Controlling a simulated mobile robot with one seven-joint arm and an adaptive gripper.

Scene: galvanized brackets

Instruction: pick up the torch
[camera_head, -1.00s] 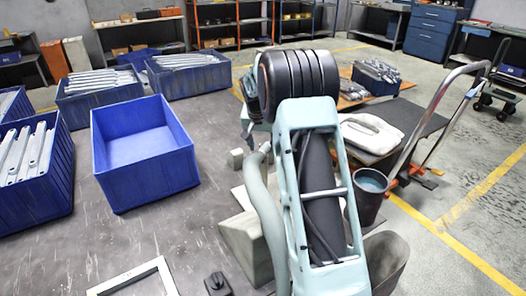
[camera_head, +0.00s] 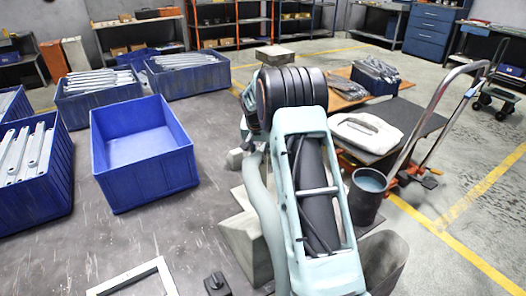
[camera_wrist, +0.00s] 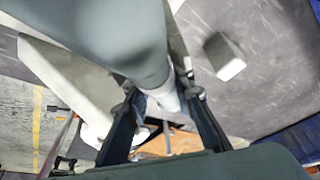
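I cannot make out the torch for certain in either view. A small black object (camera_head: 217,284) with a raised knob lies on the grey tabletop (camera_head: 150,235) at the bottom of the head view; I cannot tell what it is. My gripper (camera_wrist: 160,92) shows in the wrist view with its two dark fingers apart. I see nothing clearly gripped between them. A large pale grey tube, which looks like part of my arm, covers the top middle of that view. In the head view my arm hides the gripper.
An empty blue bin (camera_head: 147,150) stands on the table, with bins of metal brackets (camera_head: 28,165) around it. A white frame (camera_head: 140,281) lies at the front. A dark bucket (camera_head: 367,195) and a hand truck (camera_head: 440,120) stand right of my arm. Grey blocks are beside my arm.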

